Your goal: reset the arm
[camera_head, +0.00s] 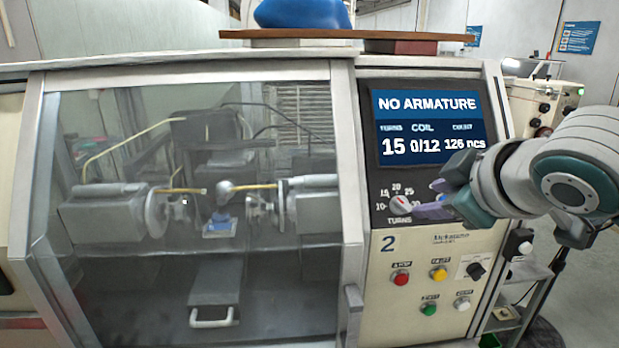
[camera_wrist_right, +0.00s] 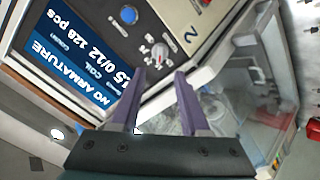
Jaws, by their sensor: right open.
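My right gripper (camera_head: 428,205) comes in from the right in the head view, in front of the control panel (camera_head: 433,262). Its purple fingertips are close to the TURNS knob (camera_head: 401,204). In the right wrist view my right gripper (camera_wrist_right: 161,73) is open, with nothing between its two fingers. The TURNS knob (camera_wrist_right: 160,53) shows just past the fingertips there; whether they touch it I cannot tell. My left gripper is not in view.
The screen (camera_head: 424,127) reads NO ARMATURE, 15 turns, coil 0/12. Red (camera_head: 401,278), yellow (camera_head: 439,273), green (camera_head: 429,309) and white (camera_head: 462,303) buttons sit below. The winding machine's clear door (camera_head: 190,270) is at left. A wooden board (camera_head: 345,38) lies on top.

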